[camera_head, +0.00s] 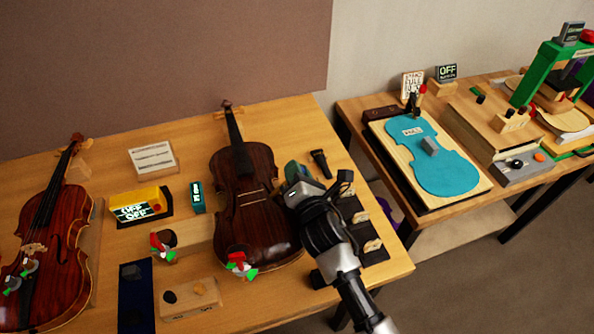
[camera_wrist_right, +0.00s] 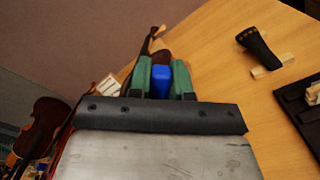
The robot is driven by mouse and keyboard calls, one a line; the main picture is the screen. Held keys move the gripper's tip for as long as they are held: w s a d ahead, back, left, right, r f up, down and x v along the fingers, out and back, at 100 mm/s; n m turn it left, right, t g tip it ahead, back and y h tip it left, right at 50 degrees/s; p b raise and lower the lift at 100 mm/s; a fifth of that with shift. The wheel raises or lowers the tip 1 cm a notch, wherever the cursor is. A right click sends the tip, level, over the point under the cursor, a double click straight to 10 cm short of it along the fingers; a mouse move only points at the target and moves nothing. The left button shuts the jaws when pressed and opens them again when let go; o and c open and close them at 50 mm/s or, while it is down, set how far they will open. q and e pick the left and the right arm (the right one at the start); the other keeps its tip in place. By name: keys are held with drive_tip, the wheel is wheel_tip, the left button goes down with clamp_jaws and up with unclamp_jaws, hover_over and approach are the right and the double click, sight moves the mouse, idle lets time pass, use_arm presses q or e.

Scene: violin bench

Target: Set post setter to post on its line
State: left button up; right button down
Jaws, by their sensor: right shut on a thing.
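My right gripper (camera_head: 294,172) is over the right side of the middle violin (camera_head: 240,190), near its upper body. In the right wrist view its green fingers (camera_wrist_right: 160,66) are shut on a blue piece (camera_wrist_right: 160,82), which looks like the handle of the post setter. The rest of that piece is hidden by the fingers and the wrist. The middle violin lies on its back with its neck pointing away. I cannot make out the post or its line. My left gripper is not in view.
Another violin (camera_head: 45,250) lies at the left. A yellow box (camera_head: 140,205), a white card (camera_head: 153,159), a wooden block (camera_head: 188,298) and a dark tray (camera_head: 374,250) surround the middle violin. A black tailpiece-like part (camera_head: 321,163) lies behind my gripper. A second table holds a blue violin-shaped plate (camera_head: 440,170).

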drive_tip(key=shift+s+a+r+n+p, duration=0.1)
drive_tip(key=shift+a+r+n+p, duration=0.25)
drive_tip(key=shift+n, duration=0.15)
drive_tip(key=shift+s+a+r+n, duration=0.15)
drive_tip(key=shift+a+n, duration=0.1)
drive_tip(key=shift+n, duration=0.35)
drive_tip(key=c, duration=1)
unclamp_jaws()
drive_tip(key=shift+c, duration=0.2)
drive_tip(key=b+v, duration=0.1)
drive_tip(key=v, duration=0.8)
drive_tip(key=shift+s, duration=0.15)
drive_tip(key=shift+s+d, duration=0.25)
drive_tip(key=shift+s, duration=0.4)
drive_tip(key=shift+d, duration=0.1)
